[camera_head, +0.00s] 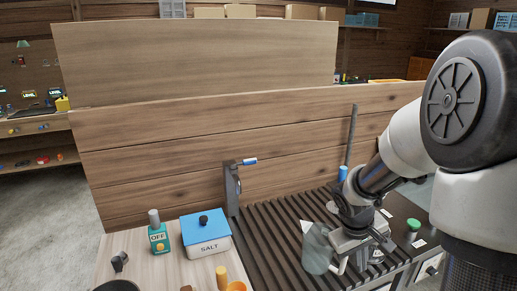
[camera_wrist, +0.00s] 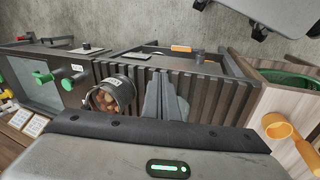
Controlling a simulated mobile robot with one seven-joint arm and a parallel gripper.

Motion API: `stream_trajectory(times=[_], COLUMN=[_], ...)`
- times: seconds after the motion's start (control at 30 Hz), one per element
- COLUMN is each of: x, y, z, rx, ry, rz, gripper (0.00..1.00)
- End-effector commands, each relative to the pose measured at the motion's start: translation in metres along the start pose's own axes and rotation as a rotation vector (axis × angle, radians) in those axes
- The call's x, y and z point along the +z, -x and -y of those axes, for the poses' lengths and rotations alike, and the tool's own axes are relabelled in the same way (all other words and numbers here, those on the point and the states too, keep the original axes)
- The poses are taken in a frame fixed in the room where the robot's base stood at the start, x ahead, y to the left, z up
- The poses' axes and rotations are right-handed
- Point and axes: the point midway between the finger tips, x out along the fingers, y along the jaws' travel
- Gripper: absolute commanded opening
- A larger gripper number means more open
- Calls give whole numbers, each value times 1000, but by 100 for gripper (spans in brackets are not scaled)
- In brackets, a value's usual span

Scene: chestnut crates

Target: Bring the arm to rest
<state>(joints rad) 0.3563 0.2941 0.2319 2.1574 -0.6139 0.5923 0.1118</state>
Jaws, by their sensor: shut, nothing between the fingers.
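My gripper (camera_head: 352,243) is at the end of the arm, low over the dark slatted surface (camera_head: 272,235) at the right of the head view. In the wrist view its two fingers (camera_wrist: 165,98) are together, with nothing between them. A metal cup (camera_wrist: 103,84) holding brown chestnuts is beside the fingers, on their left in that view. A grey-green vessel (camera_head: 317,250) shows beside my gripper in the head view; I cannot tell whether it is the same cup. My arm is bent, reaching down from the right.
A tall plank panel (camera_head: 230,135) stands behind the work surface. A blue-lidded SALT box (camera_head: 207,245) and a teal OFF bottle (camera_head: 158,238) stand on the wooden counter at left. An orange ladle (camera_wrist: 280,128) lies at the wrist view's right. A green knob (camera_head: 413,226) is right of my gripper.

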Motion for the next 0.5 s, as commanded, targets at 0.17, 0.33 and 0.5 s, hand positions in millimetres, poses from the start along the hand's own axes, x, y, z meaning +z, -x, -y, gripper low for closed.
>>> stream_trajectory(times=[0.17, 0.33, 0.5], x=[18, 48, 85], y=[127, 219, 276], z=[1, 24, 52], rx=[28, -29, -133], ry=[-111, -209, -276], rz=[-97, -211, -307], gripper=[0, 0, 0])
